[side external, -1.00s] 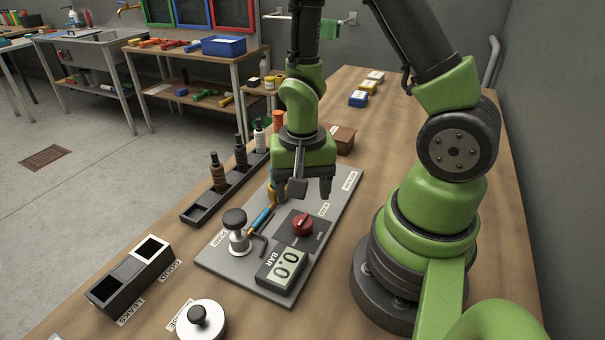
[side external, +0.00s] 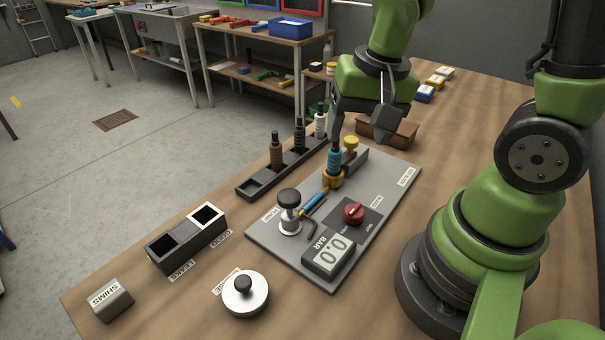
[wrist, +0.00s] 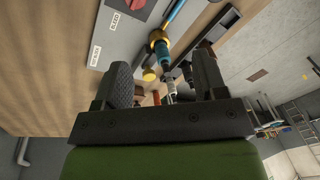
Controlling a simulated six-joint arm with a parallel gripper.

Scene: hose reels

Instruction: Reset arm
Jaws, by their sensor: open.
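My gripper (side external: 359,134) is open and empty, its two fingers spread above the back end of the grey test board (side external: 285,262). The fingers also show in the wrist view (wrist: 162,78). A teal fitting (side external: 334,161) stands upright in a brass holder on the board, just in front of and below my fingers. It also shows in the wrist view (wrist: 166,56), beyond the fingertips. A blue tube (side external: 313,201) links the holder to the silver pump (side external: 290,214). The red knob (side external: 353,212) and the BAR display (side external: 327,256), reading 0.0, are on the board.
A dark rack (side external: 254,187) with several bottle-like parts stands left of the board. A two-cell bin (side external: 187,246), a silver lidded pot (side external: 246,298) and a SHIMS block (side external: 109,299) lie in front. A brown box (side external: 400,133) is behind my gripper. Bare bench lies between.

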